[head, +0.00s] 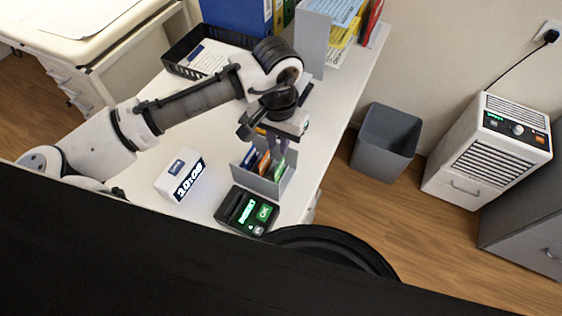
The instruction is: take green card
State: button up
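A grey card holder (255,184) stands on the white desk with several upright cards in it. A blue card (250,156) is at its left and an orange card (264,162) is in the middle. The green card (279,169) is at the right, with its upper part showing above the holder. My gripper (277,146) points down just over the right part of the holder. Its two fingers look a little apart, with nothing clearly held between them. Whether a fingertip touches a card cannot be told.
A dark card terminal (238,207) with lit green panels and a white box (181,174) stand nearby on the desk (215,155). A black tray (181,66) and folders (313,40) are behind. A grey bin (385,143) stands on the floor beyond the desk's right edge.

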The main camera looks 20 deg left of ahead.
notch_tip(320, 180, down, 9)
jog(key=b, duration=0.6)
jog(key=shift+w+r+b, duration=0.1)
jog(key=shift+b, duration=0.3)
jog(key=shift+c, duration=0.3)
grip_shut()
jog(key=shift+r, duration=0.15)
notch_tip(320, 180, up, 10)
jog(key=p, duration=0.9)
